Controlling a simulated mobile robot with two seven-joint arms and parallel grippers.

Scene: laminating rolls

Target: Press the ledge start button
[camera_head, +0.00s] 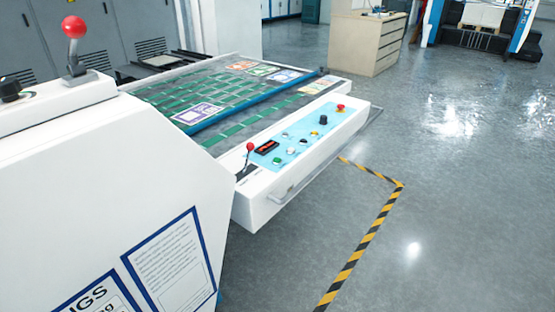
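The white ledge (262,204) runs along the near side of the machine's table. It carries a light blue control panel (305,152) with several small buttons. A green button (277,161) is at the panel's near end, below a dark display with red digits (267,147). A black knob (323,120) and a red mushroom button (340,107) are toward the far end. The labels are too small to read, so I cannot tell which button is marked start. Neither of my grippers shows in the head view.
A red-ball lever (249,157) stands at the ledge's near end, beside the panel. A large white housing (110,190) fills the left foreground, with another red-ball lever (75,40) on top. A rail (310,178) runs along the ledge's front. The floor right of it is clear.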

